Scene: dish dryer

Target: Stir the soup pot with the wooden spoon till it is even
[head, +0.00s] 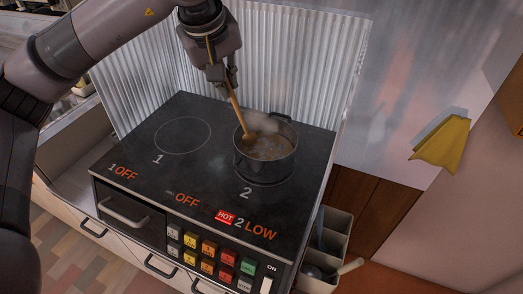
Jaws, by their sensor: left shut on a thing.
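The soup pot (264,163) is a dark metal pot standing on burner 2, at the right of the black cooktop. Steam rises from it and hides part of the soup (270,147). My left gripper (229,84) comes down from above, behind and left of the pot, and is shut on the upper part of the wooden spoon (237,110). The spoon is tilted, and its head (248,136) is inside the pot near the left wall. How deep the head sits in the soup is hard to tell. My right gripper is not in view.
The cooktop (130,160) shows a red HOT sign (226,217) and "2 LOW"; burner 1 (182,135) is empty and marked OFF. Coloured buttons (209,248) line the front. A corrugated panel (290,60) stands behind. A utensil bin (335,230) is at the right, and a yellow cloth (443,142) hangs beyond.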

